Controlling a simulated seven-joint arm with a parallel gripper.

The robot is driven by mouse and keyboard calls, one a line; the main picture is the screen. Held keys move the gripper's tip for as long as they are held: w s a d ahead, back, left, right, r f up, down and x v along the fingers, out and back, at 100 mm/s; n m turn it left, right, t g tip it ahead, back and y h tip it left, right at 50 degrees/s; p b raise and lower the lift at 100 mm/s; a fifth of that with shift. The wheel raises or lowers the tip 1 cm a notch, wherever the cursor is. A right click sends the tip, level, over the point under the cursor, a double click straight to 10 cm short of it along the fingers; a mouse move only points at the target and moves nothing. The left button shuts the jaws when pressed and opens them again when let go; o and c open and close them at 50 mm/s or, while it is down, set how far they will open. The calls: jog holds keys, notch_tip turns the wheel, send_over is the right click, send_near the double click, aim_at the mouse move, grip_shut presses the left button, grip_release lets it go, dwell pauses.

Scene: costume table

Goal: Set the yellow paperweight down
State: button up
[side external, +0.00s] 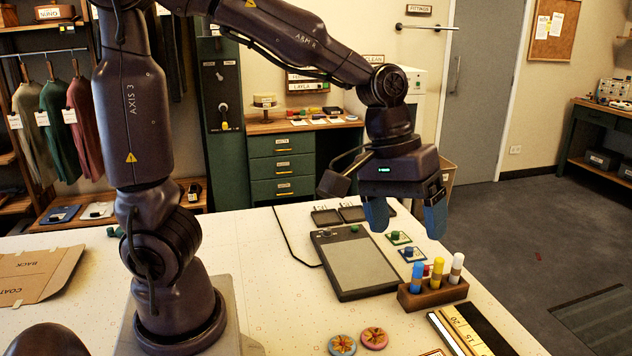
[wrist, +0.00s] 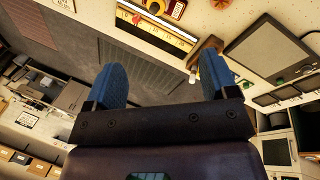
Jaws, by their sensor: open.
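My gripper (side external: 408,226) is open, its two blue fingers apart above the table's far right edge. In the wrist view, nothing shows between the fingers of my gripper (wrist: 163,64). I cannot pick out the yellow paperweight for certain. A small yellow item (wrist: 154,7) shows at the top edge of the wrist view beside a reddish one, too small and cut off to identify.
A ruler board (side external: 470,330) lies along the right edge. A cardboard piece (side external: 38,275) lies at left.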

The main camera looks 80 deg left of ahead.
jog(key=s+a+r+m+t+y, duration=0.1)
jog(key=s+a+r+m, duration=0.1)
jog(key=s, duration=0.3)
jog(key=s+a+r+m+t+y, duration=0.1)
jog(key=s+a+r+m+t, duration=0.1)
jog(key=s+m, duration=0.2)
jog(key=shift+s+a+r+m+t+y, duration=0.2)
jog(key=shift+s+r+m+t+y, duration=0.1)
jog(key=shift+s, duration=0.8)
